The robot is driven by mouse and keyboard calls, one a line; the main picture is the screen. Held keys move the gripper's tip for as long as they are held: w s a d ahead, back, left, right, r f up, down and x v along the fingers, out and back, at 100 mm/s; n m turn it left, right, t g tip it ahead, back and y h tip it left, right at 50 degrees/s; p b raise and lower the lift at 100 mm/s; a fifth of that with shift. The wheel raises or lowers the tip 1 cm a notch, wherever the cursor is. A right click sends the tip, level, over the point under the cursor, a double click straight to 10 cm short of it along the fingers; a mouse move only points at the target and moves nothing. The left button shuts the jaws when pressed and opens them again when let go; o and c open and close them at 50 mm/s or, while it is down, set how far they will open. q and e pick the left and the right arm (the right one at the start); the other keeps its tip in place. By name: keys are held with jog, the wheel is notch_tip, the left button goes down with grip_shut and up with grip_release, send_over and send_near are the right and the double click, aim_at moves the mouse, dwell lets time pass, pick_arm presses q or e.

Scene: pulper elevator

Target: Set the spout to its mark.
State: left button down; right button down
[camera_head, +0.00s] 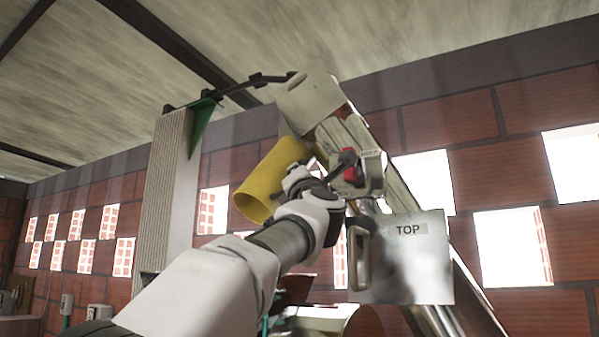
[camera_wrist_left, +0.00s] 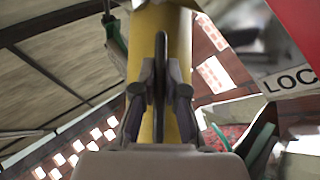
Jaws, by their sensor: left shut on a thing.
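The spout (camera_head: 262,187) is a yellow tube on the upper part of a shiny metal elevator, tilted with its open end down to the left. My left gripper (camera_head: 301,172) is at the spout's near side and partly hides it. In the left wrist view the yellow spout (camera_wrist_left: 180,50) stands behind the fingers. There my left gripper (camera_wrist_left: 160,85) is shut on a thin dark upright handle (camera_wrist_left: 161,50) in front of the spout. I cannot make out the mark. My right gripper is not in view.
A red lock part (camera_head: 349,172) sits close right of my gripper, and a label reading "LOC" (camera_wrist_left: 290,80) shows in the wrist view. A metal plate labelled "TOP" (camera_head: 405,270) is lower right. A pale ribbed column (camera_head: 168,190) stands left. Free air lies below the spout's mouth.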

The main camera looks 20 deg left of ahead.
pick_arm(q)
jog(key=c, duration=1.3)
grip_release()
jog(key=shift+a+f, duration=0.1)
jog(key=shift+o, duration=0.5)
jog(key=shift+w+a, duration=0.1)
jog(key=shift+a, duration=0.2)
jog(key=v, duration=0.7)
jog(key=shift+d+f, duration=0.2)
